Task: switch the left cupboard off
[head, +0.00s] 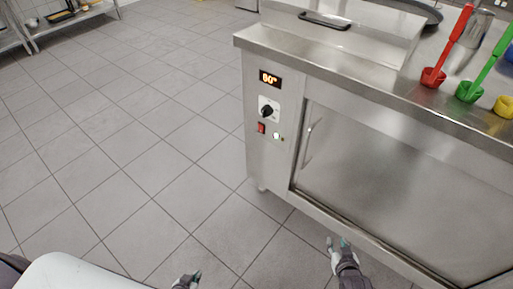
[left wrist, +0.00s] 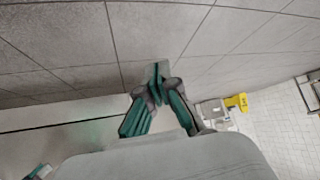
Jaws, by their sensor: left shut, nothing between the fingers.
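The steel cupboard (head: 400,180) stands at the right in the head view. My left gripper (head: 190,280) is low at the bottom edge, over the floor, well away from the panel. It is shut and empty, its fingers together in the left wrist view (left wrist: 157,90). My right gripper (head: 338,243) is low in front of the cupboard door, apart from the switch; its opening is too small to judge.
The steel top (head: 330,57) holds a lidded unit (head: 345,25) and red (head: 433,77), green (head: 468,91) and yellow (head: 504,106) utensils or cups. The tiled floor (head: 130,130) left of the cupboard is clear. A shelf rack (head: 75,18) stands far left.

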